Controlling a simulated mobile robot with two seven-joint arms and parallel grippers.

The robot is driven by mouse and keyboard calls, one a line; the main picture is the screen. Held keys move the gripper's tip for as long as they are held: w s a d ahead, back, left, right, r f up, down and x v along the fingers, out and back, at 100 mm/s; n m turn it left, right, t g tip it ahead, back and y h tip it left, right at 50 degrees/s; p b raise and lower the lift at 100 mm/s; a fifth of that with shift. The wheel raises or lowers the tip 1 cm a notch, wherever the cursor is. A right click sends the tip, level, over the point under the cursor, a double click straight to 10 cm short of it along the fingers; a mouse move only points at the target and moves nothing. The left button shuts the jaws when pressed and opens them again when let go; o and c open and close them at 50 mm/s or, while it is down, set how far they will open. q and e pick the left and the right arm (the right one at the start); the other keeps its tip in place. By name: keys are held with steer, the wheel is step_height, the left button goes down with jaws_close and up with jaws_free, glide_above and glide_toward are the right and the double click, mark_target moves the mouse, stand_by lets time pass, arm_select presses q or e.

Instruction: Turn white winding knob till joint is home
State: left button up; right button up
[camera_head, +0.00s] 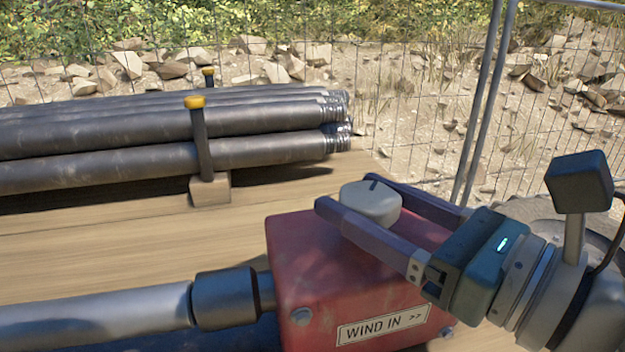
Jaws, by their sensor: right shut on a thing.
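A dark mark shows on the knob's top. My right gripper (345,192) comes in from the right, with one finger on each side of the knob, shut on it. A grey metal pipe (95,318) with a dark collar (224,298) lies at the lower left, its end toward the box's left side. A short dark rod shows between collar and box. I cannot tell how far the joint is engaged. My left gripper is not in view.
Several dark pipes with threaded ends (240,152) are stacked on the wooden deck (110,255) behind, held by a yellow-topped post (200,140). A wire mesh fence (480,100) stands behind, with rocks and bushes beyond. The deck between stack and box is clear.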

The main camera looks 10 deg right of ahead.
steer(key=c, duration=0.4)
steer(key=shift+c, duration=0.2)
steer(key=shift+m+h, duration=0.3)
steer(key=shift+h, duration=0.2)
steer(key=m+t+h, duration=0.1)
steer(key=h, duration=0.1)
steer(key=shift+m+h, duration=0.3)
steer(key=shift+m, duration=0.1)
steer(key=m+t+h+b, duration=0.1)
steer(key=m+h, duration=0.2)
steer(key=h, duration=0.1)
steer(key=shift+h, duration=0.4)
steer(key=shift+m+h+b, duration=0.8)
steer(key=shift+m+h, duration=1)
steer(key=shift+h, duration=0.9)
steer(key=shift+g, duration=0.3)
steer(key=shift+h, duration=0.3)
